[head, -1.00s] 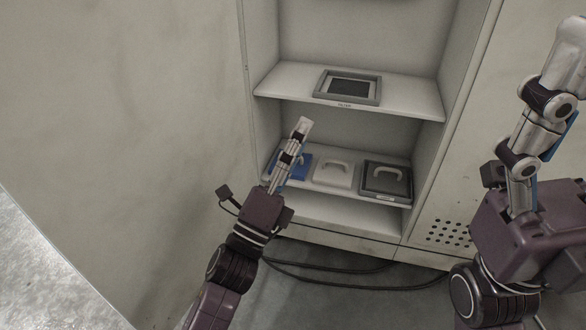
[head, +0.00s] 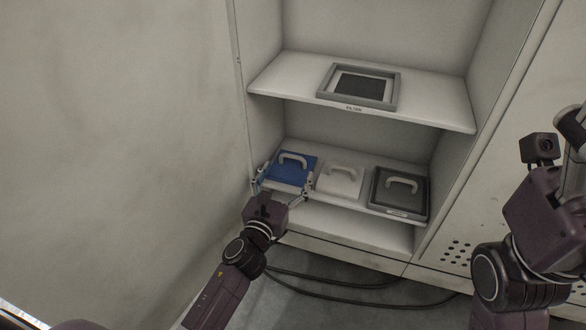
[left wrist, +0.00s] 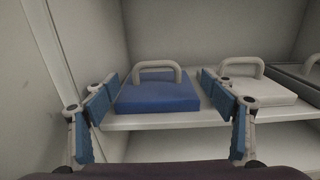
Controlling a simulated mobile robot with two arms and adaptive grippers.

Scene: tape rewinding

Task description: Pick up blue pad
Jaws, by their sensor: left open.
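The blue pad (head: 291,167) lies flat on the lower shelf at the left, with a pale arched handle on top. In the left wrist view the blue pad (left wrist: 158,95) is straight ahead, its handle standing up at the back. My left gripper (head: 282,188) is open and empty at the shelf's front edge, just before the pad. In the left wrist view its blue-padded fingers (left wrist: 163,97) are spread to the left and right of the pad. I cannot tell whether they touch it. My right arm shows at the right edge, but its fingers are out of frame.
A white pad (head: 340,180) with a handle lies just right of the blue one, close to my right-hand finger. A dark grey framed pad (head: 399,193) is farther right. A grey filter frame (head: 358,87) sits on the upper shelf (head: 283,78). The cabinet's side wall is close on the left.

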